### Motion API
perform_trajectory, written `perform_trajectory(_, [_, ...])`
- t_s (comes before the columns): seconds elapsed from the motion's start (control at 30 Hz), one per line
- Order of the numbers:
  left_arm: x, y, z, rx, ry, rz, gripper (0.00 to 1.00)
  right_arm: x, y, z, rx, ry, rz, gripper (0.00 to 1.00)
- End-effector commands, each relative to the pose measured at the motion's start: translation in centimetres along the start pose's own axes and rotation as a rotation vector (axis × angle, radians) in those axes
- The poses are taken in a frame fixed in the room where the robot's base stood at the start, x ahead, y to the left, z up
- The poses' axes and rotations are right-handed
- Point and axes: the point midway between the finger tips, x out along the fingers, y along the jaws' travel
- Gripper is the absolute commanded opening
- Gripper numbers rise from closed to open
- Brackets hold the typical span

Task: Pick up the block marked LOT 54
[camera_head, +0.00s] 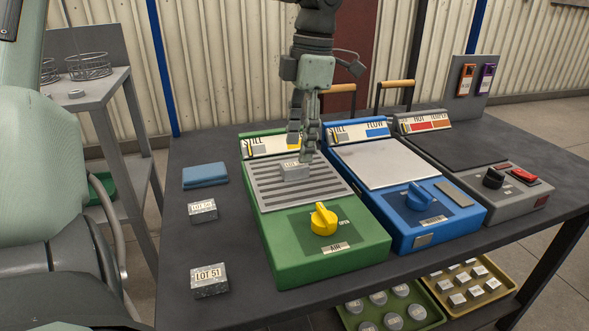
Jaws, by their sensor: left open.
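A small grey block (293,172) with a white label lies on the slatted top of the green AIR unit (330,262). Its label starts with LOT, but the number is too small to read. A block marked LOT 51 (209,286) sits on the table at the front left. Another labelled block (203,213) sits behind it, its number not clearly legible. My right gripper is not in view.
The blue FLOW unit (432,222) and a grey HOT unit (500,190) stand to the right. Trays (470,303) of small pieces sit below. The dark table (237,262) is clear between the blocks and green unit.

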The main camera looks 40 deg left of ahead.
Motion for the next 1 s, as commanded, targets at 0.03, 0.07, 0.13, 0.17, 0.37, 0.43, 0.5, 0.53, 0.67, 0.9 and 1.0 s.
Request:
perform_trajectory(0.03, [0.8,-0.1,-0.2,0.000,0.002,-0.003,0.54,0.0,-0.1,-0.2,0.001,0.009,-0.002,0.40])
perform_trajectory(0.07, [1.2,-0.1,-0.3,0.000,0.002,-0.004,0.54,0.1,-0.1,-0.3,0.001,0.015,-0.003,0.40])
perform_trajectory(0.13, [2.4,-0.2,-0.5,-0.001,0.002,-0.004,0.54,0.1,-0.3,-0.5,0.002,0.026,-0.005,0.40])
perform_trajectory(0.17, [2.9,-0.2,-0.5,-0.001,0.003,-0.004,0.54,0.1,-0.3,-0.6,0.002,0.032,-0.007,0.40])
perform_trajectory(0.37, [4.3,-0.1,-0.4,-0.001,0.000,-0.001,0.54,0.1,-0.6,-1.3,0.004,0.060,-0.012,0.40])
perform_trajectory(0.43, [4.2,-0.1,-0.4,-0.001,0.000,-0.001,0.54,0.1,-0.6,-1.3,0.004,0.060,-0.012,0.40])
perform_trajectory(0.5, [4.2,-0.1,-0.4,-0.001,0.000,-0.001,0.54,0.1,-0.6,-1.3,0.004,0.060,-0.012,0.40])
perform_trajectory(0.53, [4.2,-0.1,-0.4,-0.001,0.000,-0.001,0.51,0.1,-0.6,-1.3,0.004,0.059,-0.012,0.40])
perform_trajectory(0.67, [4.2,-0.1,-0.4,-0.001,0.000,-0.001,0.34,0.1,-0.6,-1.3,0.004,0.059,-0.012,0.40])
perform_trajectory(0.9, [4.2,-0.1,-0.4,-0.001,0.000,-0.001,0.05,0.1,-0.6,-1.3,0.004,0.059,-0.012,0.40])
perform_trajectory(1.0, [4.2,-0.1,-0.4,-0.001,0.000,-0.001,0.00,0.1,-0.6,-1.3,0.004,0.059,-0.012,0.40])
